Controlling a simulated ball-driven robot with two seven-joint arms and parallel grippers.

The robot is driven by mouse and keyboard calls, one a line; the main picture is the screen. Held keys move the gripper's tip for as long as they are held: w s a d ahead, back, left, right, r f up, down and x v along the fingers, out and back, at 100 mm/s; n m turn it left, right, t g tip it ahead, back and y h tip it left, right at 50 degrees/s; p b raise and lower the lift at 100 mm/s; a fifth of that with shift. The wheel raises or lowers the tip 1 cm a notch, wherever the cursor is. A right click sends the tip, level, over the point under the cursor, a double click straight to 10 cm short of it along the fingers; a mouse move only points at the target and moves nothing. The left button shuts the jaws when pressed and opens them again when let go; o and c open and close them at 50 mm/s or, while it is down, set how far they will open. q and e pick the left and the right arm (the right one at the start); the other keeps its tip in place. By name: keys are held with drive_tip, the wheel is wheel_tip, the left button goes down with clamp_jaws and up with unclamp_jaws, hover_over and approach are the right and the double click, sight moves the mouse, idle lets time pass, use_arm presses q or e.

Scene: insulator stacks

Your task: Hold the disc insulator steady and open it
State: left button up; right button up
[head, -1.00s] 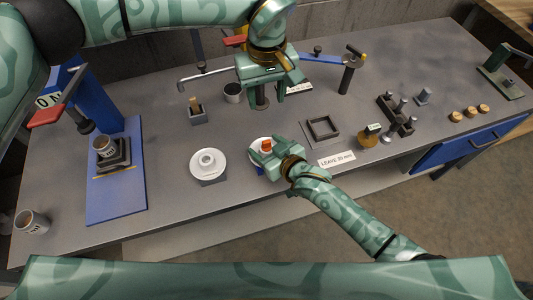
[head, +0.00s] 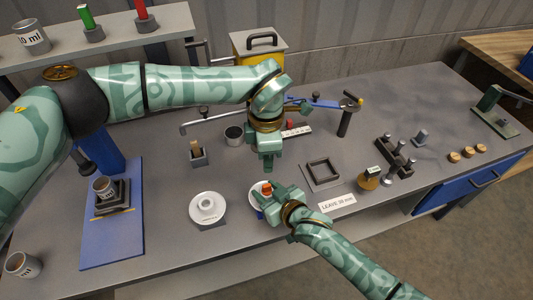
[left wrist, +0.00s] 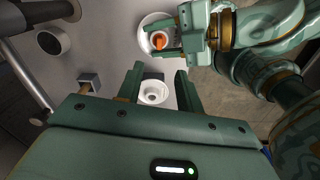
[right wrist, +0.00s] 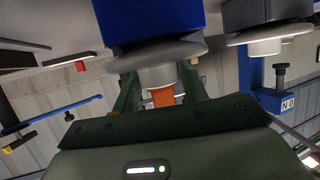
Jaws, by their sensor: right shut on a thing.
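A white disc insulator (head: 256,199) with an orange piece (head: 267,188) at its centre sits on a blue block. My right gripper (head: 268,194) is shut on its centre, its fingers on either side of the white neck. The orange piece (right wrist: 162,97) shows between the fingers in the right wrist view. My left gripper (head: 267,164) points down behind and above it, open and empty. A second white disc (head: 207,207) stands on a grey block to the left. It shows beyond the left fingers in the left wrist view (left wrist: 153,91).
A square frame (head: 322,173) and a label reading "LEAVE 20 mm" (head: 338,203) lie to the right. A grey block with a wooden peg (head: 197,153) and a dark cup (head: 234,136) stand behind.

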sight(267, 185)
drive_tip(key=shift+d, duration=0.1)
use_arm(q)
wheel_tip(267, 185, down, 12)
drive_tip(key=shift+n, duration=1)
clamp_jaws()
drive_tip(key=shift+r, duration=0.25)
drive_tip(key=shift+r, duration=0.9)
